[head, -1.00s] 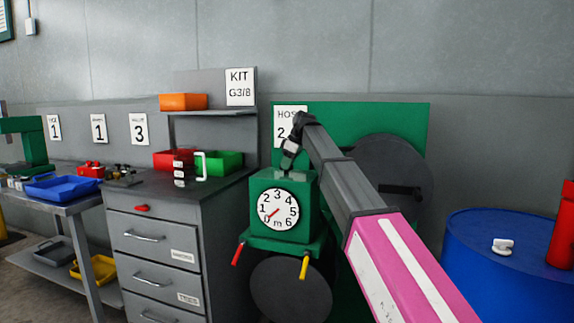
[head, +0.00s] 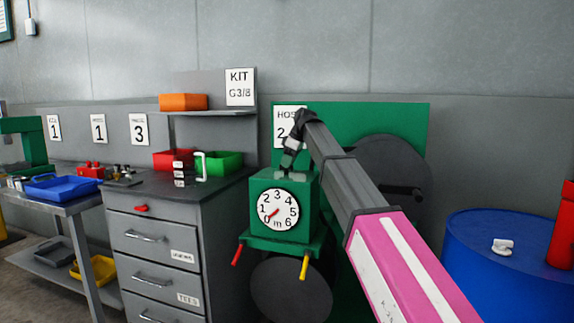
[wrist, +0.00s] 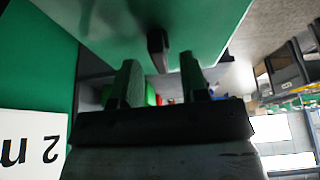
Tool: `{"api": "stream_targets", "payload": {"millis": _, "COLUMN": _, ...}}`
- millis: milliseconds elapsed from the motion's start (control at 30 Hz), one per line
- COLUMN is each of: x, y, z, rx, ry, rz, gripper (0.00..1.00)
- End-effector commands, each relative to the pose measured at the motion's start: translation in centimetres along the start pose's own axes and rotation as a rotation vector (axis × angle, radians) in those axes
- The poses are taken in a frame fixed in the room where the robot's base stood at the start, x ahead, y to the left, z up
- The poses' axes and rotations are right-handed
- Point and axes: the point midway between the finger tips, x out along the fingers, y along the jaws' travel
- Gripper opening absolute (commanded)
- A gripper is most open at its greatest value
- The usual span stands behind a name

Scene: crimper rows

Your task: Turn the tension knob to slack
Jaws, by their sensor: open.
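The green metering box (head: 257,186) has a white dial (head: 278,209) numbered 0 to 6 on its front, its red pointer near the low end. My gripper (head: 287,167) is just above the top of the box in the head view. In the wrist view my gripper (wrist: 161,72) is open, with a small dark knob-like piece (wrist: 157,50) on the green surface (wrist: 130,20) lying between and slightly beyond the fingertips. I cannot tell whether either finger touches it. No slack marking can be read. That piece is not clear in the head view.
A red lever (head: 237,256) and a yellow lever (head: 304,267) hang below the box. A dark reel (head: 385,165) stands behind my arm. A grey cabinet (head: 228,230) is at left, a blue drum (head: 500,270) at right.

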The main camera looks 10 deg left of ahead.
Motion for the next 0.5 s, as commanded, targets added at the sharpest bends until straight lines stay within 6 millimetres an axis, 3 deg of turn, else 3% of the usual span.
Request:
{"api": "stream_targets", "payload": {"millis": 300, "x": -6.0, "y": 0.1, "z": -0.1, "rx": -0.001, "ry": 0.001, "rz": 0.001, "gripper": 0.40}}
{"api": "stream_targets", "payload": {"millis": 500, "x": -8.6, "y": 0.1, "z": -0.1, "rx": -0.001, "ry": 0.001, "rz": 0.001, "gripper": 0.40}}
